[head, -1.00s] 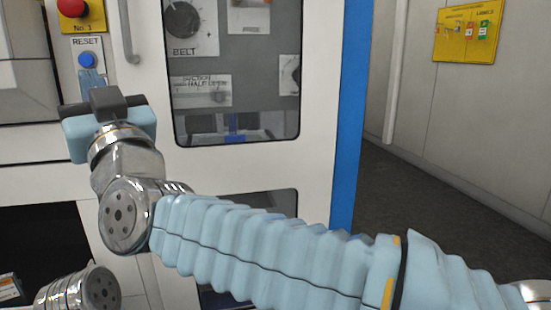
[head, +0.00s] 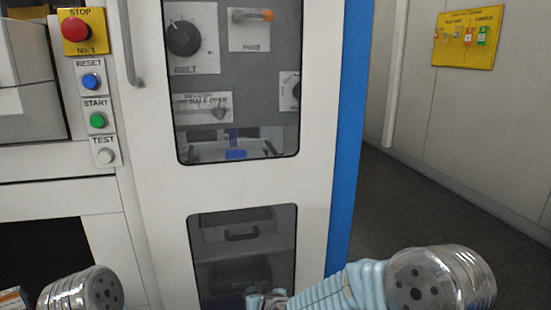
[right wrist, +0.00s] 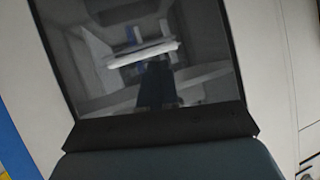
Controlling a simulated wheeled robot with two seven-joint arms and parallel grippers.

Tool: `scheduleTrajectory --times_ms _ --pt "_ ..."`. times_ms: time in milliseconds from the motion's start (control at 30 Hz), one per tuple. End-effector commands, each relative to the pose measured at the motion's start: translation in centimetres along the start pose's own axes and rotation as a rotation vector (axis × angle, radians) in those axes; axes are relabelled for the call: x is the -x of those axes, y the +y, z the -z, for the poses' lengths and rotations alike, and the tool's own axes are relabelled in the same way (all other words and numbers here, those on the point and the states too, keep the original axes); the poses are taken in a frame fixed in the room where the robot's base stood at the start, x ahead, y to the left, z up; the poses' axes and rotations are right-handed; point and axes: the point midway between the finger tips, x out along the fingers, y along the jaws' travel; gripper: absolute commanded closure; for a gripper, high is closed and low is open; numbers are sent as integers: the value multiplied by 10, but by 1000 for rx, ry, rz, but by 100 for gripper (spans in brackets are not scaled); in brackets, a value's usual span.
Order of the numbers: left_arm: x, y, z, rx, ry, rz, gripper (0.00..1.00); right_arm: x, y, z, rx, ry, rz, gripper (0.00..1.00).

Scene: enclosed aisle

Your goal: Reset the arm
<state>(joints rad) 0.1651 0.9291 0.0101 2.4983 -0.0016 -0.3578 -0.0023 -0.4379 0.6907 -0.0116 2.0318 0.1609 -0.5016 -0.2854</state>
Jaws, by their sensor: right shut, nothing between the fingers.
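My right arm (head: 360,285) crosses the lower right of the head view, low in front of the white machine. My right gripper (head: 267,300) shows only in part at the bottom edge there, in front of the lower window. In the right wrist view its dark fingers (right wrist: 160,127) are shut with nothing between them, and a machine window lies beyond. A metal joint of my left arm (head: 80,290) shows at the lower left; my left gripper is out of view.
The white machine door (head: 240,185) has an upper window (head: 235,80) and a lower window (head: 243,250). A red stop button (head: 75,28), blue reset button (head: 91,81), green start button (head: 97,120) and test button (head: 105,156) line its left. Open floor (head: 410,210) lies right.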

Motion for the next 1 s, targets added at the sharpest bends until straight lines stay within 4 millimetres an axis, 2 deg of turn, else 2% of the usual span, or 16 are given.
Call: scheduleTrajectory --times_ms 33,100,167,200,300,400,433,500,633,1000 --pt "7 3 0 -1 -1 -1 100 4 23 -37 -45 -89 -24 100" --pt "11 5 0 -2 -1 -1 100 13 49 -93 -114 -210 -50 100" --pt "15 7 -1 -2 -2 -2 100 28 67 -140 -183 -317 -71 100" --pt "18 8 -1 -3 -2 -2 100 41 76 -172 -232 -388 -84 100" --pt "24 12 -1 -4 -3 -3 100 80 88 -242 -361 -556 -110 100" --pt "29 14 -2 -5 -4 -3 100 121 86 -295 -479 -695 -124 100" --pt "30 15 -2 -6 -4 -4 100 132 84 -307 -511 -728 -127 100" --pt "32 16 -2 -6 -4 -4 100 153 79 -328 -570 -791 -131 100" --pt "33 16 -2 -7 -5 -4 100 174 72 -346 -629 -852 -132 100" --pt "33 16 -2 -7 -5 -4 100 176 71 -348 -635 -858 -132 100"
